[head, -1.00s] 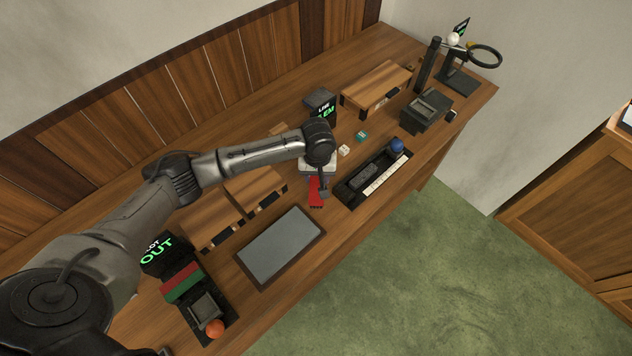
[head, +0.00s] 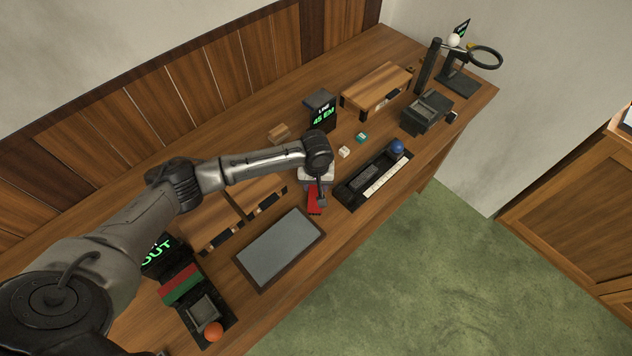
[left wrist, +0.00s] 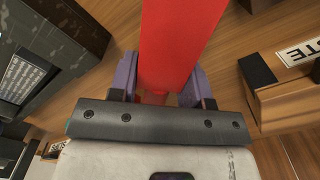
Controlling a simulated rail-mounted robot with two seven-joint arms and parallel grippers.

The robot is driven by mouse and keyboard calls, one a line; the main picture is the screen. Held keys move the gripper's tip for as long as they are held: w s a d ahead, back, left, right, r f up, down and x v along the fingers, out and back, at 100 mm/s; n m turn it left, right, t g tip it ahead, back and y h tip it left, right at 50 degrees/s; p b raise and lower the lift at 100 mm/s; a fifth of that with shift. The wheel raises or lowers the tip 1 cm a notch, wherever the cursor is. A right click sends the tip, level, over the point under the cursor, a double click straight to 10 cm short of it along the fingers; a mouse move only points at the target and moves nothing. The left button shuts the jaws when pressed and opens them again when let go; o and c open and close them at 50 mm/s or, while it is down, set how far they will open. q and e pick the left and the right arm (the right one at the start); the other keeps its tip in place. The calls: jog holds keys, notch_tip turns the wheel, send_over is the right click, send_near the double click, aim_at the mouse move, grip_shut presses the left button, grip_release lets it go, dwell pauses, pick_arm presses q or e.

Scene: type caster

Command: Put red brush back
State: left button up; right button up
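The red brush (head: 313,199) is at my left gripper (head: 318,190), near the front middle of the wooden desk. In the left wrist view the brush (left wrist: 180,40) is a broad red piece running up between the two purple fingers of my left gripper (left wrist: 162,85). The fingers lie close along both its sides and look shut on it. The gripper body and wrist cover part of the brush in the head view. I cannot tell how high it is above the desk. My right gripper is not in view.
A grey-topped tray (head: 281,249) lies left of the brush, and a long black holder (head: 371,180) with a blue ball (head: 397,146) lies right. A red and green block (head: 181,284) and an orange ball (head: 213,331) are at lower left. A black display (head: 321,112) stands behind.

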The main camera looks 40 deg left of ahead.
pick_arm(q)
jog(key=shift+o, duration=0.7)
jog(key=shift+r, duration=0.1)
notch_tip(320, 180, up, 12)
jog(key=p, duration=0.1)
jog(key=shift+p, duration=0.4)
jog(key=shift+r, duration=0.1)
